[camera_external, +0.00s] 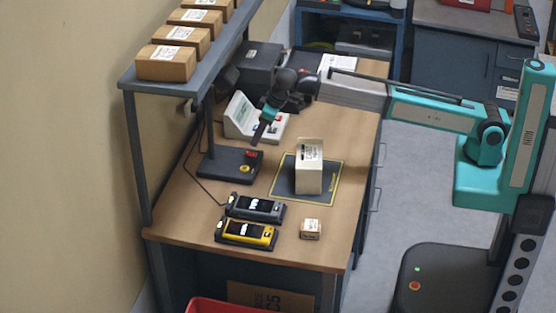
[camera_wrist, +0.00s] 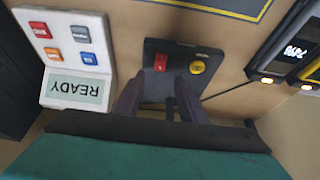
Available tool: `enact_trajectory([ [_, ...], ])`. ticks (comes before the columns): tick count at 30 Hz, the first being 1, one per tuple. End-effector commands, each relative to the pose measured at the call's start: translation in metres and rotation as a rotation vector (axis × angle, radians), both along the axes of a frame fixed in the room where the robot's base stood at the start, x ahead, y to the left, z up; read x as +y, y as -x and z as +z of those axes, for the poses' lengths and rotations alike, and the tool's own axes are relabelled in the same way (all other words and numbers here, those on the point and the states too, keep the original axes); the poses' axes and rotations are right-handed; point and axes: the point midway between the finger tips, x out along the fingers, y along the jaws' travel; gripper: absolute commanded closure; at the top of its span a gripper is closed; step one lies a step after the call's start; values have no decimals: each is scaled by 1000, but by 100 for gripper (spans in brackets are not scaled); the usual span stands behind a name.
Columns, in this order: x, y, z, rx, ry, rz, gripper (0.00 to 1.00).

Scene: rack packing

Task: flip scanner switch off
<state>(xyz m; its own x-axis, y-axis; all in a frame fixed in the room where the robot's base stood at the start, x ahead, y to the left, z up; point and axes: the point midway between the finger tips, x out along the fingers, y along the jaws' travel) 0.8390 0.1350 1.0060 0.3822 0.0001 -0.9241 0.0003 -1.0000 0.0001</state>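The scanner stand has a dark base (camera_external: 228,165) on the bench, with a red switch (camera_external: 251,155) and a round yellow button (camera_external: 244,169) on top. In the wrist view the red switch (camera_wrist: 160,62) lies just beyond the fingertips, with the yellow button (camera_wrist: 197,67) to its right. I cannot read whether the switch is on or off. My gripper (camera_external: 257,141) points down just above the switch and looks apart from it. In the wrist view my gripper (camera_wrist: 156,88) shows two dark fingers with an empty gap between them.
A white console (camera_external: 257,120) with coloured buttons and a READY screen (camera_wrist: 77,89) stands behind the base. A box (camera_external: 309,170) stands on a yellow-edged mat (camera_external: 280,190). Grey (camera_external: 256,209) and yellow (camera_external: 246,233) handheld devices lie in front. A shelf (camera_external: 190,75) overhangs the left side.

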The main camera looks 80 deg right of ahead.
Motion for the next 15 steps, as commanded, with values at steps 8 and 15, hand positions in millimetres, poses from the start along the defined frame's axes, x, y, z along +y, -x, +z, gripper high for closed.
enact_trajectory([
  [8,0,-12,-28,1,0,0,62],
  [15,0,-21,-50,1,0,0,62],
])
